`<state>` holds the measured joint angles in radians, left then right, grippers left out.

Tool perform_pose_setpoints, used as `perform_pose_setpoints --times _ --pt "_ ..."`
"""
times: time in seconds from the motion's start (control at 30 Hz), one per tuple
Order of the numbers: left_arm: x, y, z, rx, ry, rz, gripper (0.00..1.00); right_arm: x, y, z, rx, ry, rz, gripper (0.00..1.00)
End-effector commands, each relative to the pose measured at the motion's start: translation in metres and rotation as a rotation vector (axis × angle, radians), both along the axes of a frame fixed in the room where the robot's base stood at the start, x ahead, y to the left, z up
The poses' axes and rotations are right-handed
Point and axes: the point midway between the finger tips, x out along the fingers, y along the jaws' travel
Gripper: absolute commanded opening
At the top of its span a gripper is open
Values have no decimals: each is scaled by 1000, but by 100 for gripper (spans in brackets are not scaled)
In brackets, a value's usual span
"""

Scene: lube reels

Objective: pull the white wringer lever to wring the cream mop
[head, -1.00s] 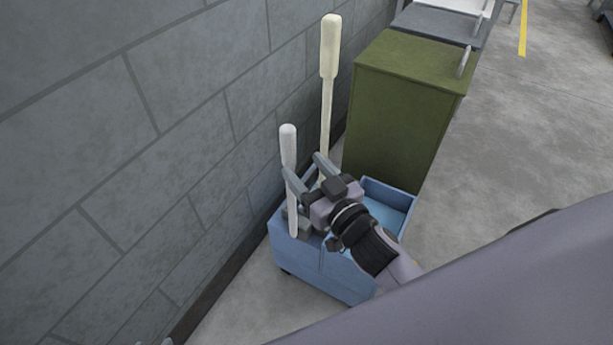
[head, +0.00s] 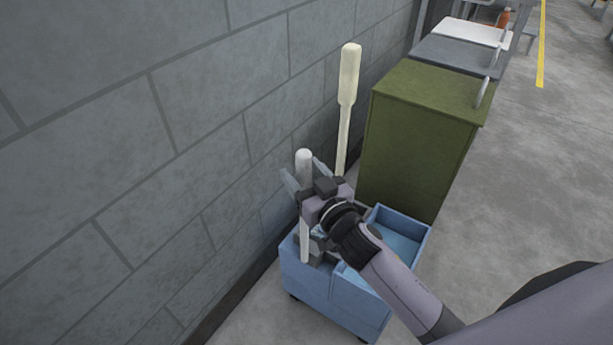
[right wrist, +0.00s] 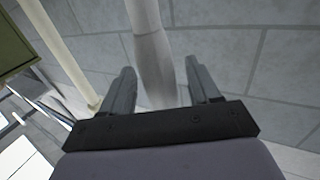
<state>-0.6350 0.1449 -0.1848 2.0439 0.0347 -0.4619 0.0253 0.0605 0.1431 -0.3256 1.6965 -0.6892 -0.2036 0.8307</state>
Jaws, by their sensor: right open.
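The white wringer lever (head: 304,158) stands upright at the wall side of the blue mop bucket (head: 312,285). The cream mop handle (head: 349,75) rises behind it, leaning slightly, its lower part hidden by my right arm. My right gripper (head: 306,177) is open at the upper part of the lever, with a finger on each side. In the right wrist view, the lever (right wrist: 150,45) passes between the two spread fingers (right wrist: 162,72), and the cream handle (right wrist: 58,45) is to the left, outside them. The mop head is not visible. My left gripper is not in view.
A grey block wall (head: 180,110) runs close along the left of the bucket. A green cabinet (head: 420,140) stands just behind the bucket, with a grey cart (head: 450,52) beyond. Open concrete floor (head: 530,170) lies to the right.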

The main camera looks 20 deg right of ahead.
Motion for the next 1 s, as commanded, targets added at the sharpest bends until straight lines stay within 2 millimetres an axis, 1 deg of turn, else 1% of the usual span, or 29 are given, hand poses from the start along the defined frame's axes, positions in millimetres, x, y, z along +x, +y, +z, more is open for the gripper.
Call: perform_pose_setpoints --times 0.07,0.1,0.17,0.2,0.27,0.37,0.47,0.8,1.0 --pt "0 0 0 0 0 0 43 0 0 0 0 0 0 61" --pt "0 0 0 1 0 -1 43 0 0 0 0 0 0 55" --pt "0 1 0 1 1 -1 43 0 0 0 1 0 0 35" --pt "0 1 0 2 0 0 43 0 0 0 1 0 0 22" --pt "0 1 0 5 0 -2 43 0 0 0 1 0 0 3" --pt "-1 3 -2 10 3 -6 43 -1 0 -1 1 -1 0 3" --pt "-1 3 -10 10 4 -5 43 -6 -4 -5 13 -12 -1 3" --pt "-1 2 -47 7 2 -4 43 -38 -28 -12 86 -107 0 3" --pt "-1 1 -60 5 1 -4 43 -51 -39 -11 120 -151 0 3"
